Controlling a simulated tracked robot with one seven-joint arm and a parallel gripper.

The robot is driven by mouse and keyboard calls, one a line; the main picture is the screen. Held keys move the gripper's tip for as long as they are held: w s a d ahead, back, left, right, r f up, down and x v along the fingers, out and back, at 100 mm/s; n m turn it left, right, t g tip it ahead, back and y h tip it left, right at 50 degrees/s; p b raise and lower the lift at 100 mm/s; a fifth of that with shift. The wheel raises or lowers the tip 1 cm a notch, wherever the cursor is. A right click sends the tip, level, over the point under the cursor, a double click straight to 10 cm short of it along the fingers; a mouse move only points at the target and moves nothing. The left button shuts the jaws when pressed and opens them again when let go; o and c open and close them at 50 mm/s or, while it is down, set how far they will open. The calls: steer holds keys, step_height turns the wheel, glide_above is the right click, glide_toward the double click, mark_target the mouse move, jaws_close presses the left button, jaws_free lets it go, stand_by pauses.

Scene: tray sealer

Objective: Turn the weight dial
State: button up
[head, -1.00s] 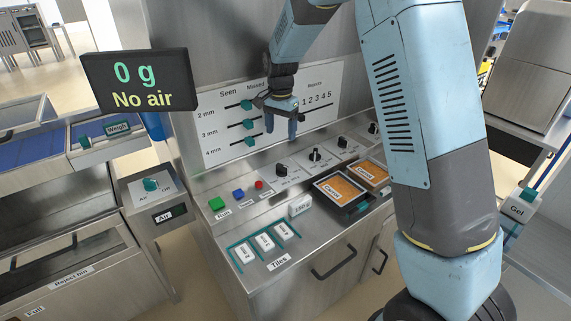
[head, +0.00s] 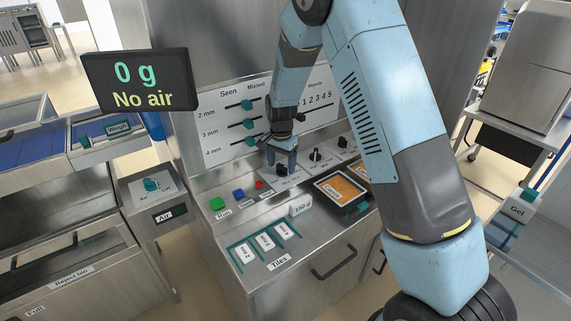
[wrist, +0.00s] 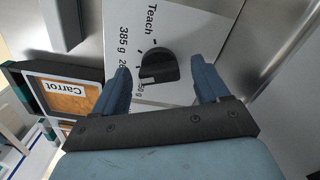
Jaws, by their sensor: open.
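The weight dial (wrist: 158,66) is a black knob on a white plate marked "Teach", "385 g" and other gram values, partly hidden. In the wrist view it lies between and just beyond my two blue fingers. In the head view the dial (head: 282,169) is the leftmost black knob on the sloped panel. My gripper (wrist: 163,84) is open, with one finger on each side of the dial and a visible gap to each. In the head view my gripper (head: 282,160) is right above the dial, pointing down. Whether the fingers reach down around the knob I cannot tell.
More black knobs (head: 316,155) stand to the right. Green, blue and red (head: 259,184) buttons are to the left. A "Carrot" tray (head: 341,190) and a "150 g" block (head: 300,205) lie in front. A display (head: 140,80) reads "0 g, No air".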

steer(key=shift+f, duration=0.15)
steer(key=c, duration=1.1)
steer(key=shift+o, duration=0.3)
steer(key=shift+d, duration=0.3)
steer(key=shift+a, duration=0.1)
